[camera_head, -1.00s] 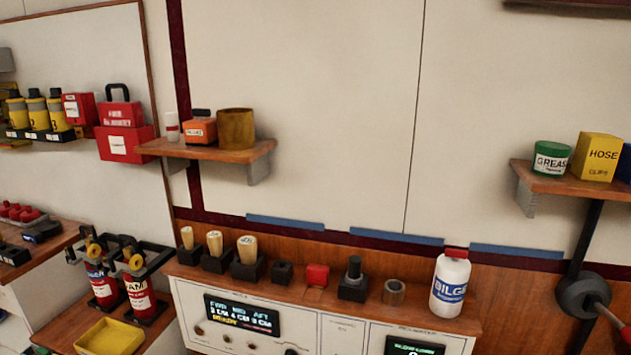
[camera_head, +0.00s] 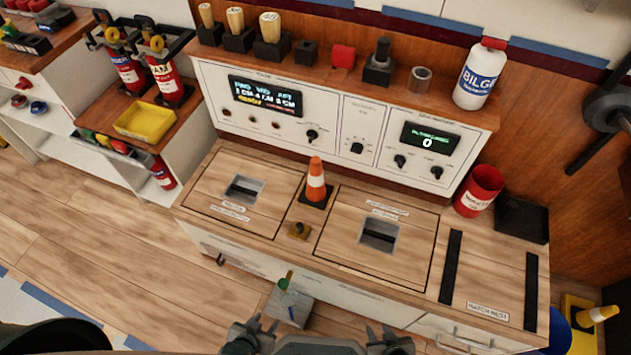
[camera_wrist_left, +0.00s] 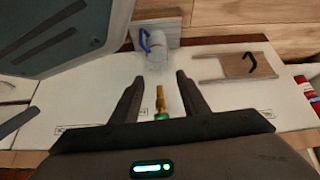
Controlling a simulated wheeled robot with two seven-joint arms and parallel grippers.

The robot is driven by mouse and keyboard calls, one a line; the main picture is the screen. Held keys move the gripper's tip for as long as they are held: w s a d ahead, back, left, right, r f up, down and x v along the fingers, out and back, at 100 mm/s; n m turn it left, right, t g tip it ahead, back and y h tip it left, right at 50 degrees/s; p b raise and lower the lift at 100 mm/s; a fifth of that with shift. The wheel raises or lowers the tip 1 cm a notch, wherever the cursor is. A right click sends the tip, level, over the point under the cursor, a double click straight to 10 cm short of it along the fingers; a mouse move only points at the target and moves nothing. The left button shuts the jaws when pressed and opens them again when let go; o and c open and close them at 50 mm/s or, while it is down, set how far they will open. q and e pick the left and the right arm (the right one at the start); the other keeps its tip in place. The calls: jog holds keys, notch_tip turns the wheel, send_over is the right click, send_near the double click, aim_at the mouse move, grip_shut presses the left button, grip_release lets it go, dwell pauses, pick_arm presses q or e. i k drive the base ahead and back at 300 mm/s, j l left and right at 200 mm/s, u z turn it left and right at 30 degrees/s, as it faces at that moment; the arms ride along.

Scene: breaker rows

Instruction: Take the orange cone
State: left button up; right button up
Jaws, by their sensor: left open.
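The orange cone (camera_head: 316,182), with a white band and a dark square base, stands upright on the wooden bench top (camera_head: 300,262) between two hatch panels. My left gripper (camera_head: 252,328) is at the bottom edge of the head view, below and apart from the cone. In the left wrist view, the left gripper (camera_wrist_left: 158,100) has its fingers spread, with nothing held. A brass and green thing (camera_wrist_left: 161,101) shows beyond and between the fingers. My right gripper (camera_head: 390,335) is also at the bottom edge, its tips apart, far from the cone. I cannot make out the cone in the left wrist view.
A small brass-coloured knob (camera_head: 299,231) sits just in front of the cone. Behind stands the control panel (camera_head: 350,120). A red can (camera_head: 479,190) and black tray (camera_head: 522,218) stand at the right. A yellow tray (camera_head: 145,121) lies on the left shelf.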

aim_at(316, 193)
jog(key=j+z, duration=0.8)
jog(key=z, duration=0.15)
jog(key=k+j+z, duration=0.15)
jog(key=j+z, duration=0.3)
